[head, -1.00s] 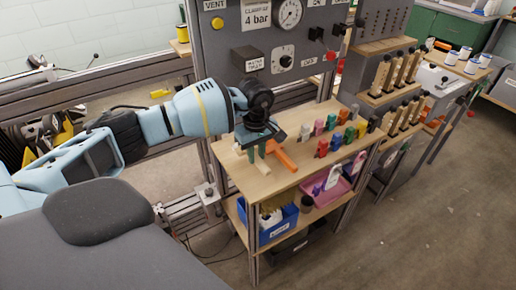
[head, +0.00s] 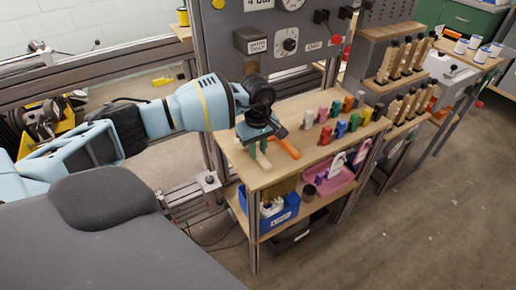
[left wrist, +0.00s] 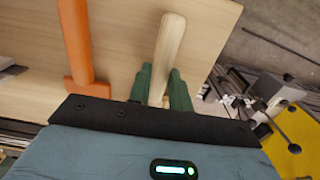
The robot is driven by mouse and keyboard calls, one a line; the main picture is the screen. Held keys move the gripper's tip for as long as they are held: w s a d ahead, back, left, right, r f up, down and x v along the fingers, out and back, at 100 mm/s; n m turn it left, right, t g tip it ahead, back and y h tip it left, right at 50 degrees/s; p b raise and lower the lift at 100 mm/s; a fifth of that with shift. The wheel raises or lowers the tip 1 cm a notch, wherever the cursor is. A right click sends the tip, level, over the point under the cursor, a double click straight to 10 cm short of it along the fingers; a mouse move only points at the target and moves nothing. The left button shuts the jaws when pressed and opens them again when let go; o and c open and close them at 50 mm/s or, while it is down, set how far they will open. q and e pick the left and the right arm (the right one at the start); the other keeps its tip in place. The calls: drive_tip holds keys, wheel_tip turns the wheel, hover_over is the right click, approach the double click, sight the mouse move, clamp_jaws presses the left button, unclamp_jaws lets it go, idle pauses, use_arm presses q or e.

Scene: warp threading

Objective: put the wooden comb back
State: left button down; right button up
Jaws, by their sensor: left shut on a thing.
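My left gripper (head: 258,152) is over the left end of the wooden shelf top (head: 262,178). Its green fingers are shut on a pale wooden handle, which I take to be the wooden comb (left wrist: 170,40). The handle shows between the fingers in the left wrist view, but the comb's lower part is hidden behind the gripper's dark edge. I cannot tell whether it touches the shelf. An orange-handled tool (head: 286,147) lies beside the gripper, and also shows to the left of the comb in the left wrist view (left wrist: 76,40). My right gripper is not in view.
Several coloured pieces (head: 341,129) stand in rows right of the orange tool. A grey control panel (head: 276,65) rises behind the shelf. A blue bin (head: 284,217) and a pink tray (head: 334,184) sit on the lower shelf.

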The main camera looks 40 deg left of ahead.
use_arm(q)
drive_tip(key=shift+f, duration=0.4)
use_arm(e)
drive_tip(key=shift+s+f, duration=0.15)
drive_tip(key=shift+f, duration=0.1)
use_arm(q)
drive_tip(key=c, duration=1.2)
unclamp_jaws()
drive_tip(key=shift+o, duration=0.3)
drive_tip(key=o, duration=0.3)
drive_tip(key=shift+o, duration=0.2)
drive_tip(key=shift+s+d+r+p, duration=0.2)
drive_tip(key=shift+d+r+p, duration=0.25)
drive_tip(key=shift+r+p, duration=0.75)
drive_tip(key=shift+s+d+r+p, duration=0.15)
drive_tip(key=shift+d+r+p, duration=0.35)
drive_tip(key=shift+r, duration=1.35)
drive_tip(key=shift+s+d+r+p, duration=0.2)
drive_tip(key=shift+d+r+p, duration=0.45)
drive_tip(key=shift+r, duration=0.9)
drive_tip(key=shift+a, duration=0.2)
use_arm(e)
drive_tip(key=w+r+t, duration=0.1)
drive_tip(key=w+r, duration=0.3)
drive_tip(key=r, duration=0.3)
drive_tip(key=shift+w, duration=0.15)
